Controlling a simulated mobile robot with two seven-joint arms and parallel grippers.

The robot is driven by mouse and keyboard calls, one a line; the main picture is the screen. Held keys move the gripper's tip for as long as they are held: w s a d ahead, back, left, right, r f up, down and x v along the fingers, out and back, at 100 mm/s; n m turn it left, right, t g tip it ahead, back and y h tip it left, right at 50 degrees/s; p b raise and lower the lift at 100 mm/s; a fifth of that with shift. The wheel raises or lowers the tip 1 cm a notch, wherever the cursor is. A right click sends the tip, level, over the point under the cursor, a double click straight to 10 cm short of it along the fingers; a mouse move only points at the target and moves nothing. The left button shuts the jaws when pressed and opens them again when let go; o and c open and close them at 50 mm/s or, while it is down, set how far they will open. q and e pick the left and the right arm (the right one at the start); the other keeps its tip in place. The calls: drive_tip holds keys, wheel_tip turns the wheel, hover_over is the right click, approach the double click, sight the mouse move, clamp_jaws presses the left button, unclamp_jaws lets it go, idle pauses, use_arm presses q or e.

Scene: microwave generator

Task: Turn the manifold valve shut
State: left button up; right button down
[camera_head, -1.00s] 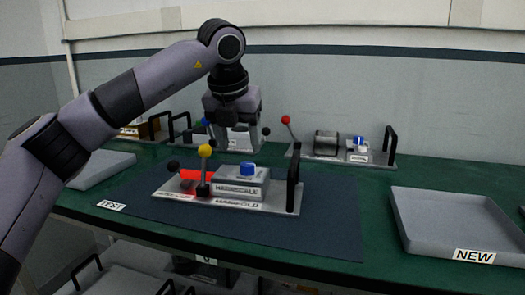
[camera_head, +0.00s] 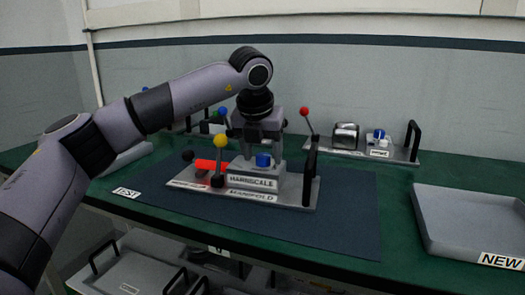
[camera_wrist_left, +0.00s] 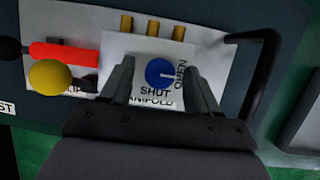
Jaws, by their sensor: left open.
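The manifold unit stands on the dark mat. Its blue valve knob (camera_head: 263,160) sits on top of the grey manifold block (camera_head: 253,182). In the left wrist view the knob (camera_wrist_left: 159,73) carries a white pointer line directed right, towards the word OPEN (camera_wrist_left: 181,75). The word SHUT (camera_wrist_left: 155,92) is below the knob. My left gripper (camera_head: 261,143) is above the block, pointing down. In the left wrist view its open fingers (camera_wrist_left: 160,80) appear on either side of the knob, with gaps; their exact height over it is unclear. My right gripper is not in view.
A yellow-ball lever (camera_head: 220,142) and a red part (camera_head: 211,165) stand left of the block. A black handle (camera_head: 311,172) rises at its right. A grey tray labelled NEW (camera_head: 468,225) is at right. Another unit with a red-ball lever (camera_head: 304,112) stands behind.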

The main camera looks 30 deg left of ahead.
use_arm(q)
drive_tip(key=c, duration=1.1)
drive_tip(key=shift+o, duration=0.3)
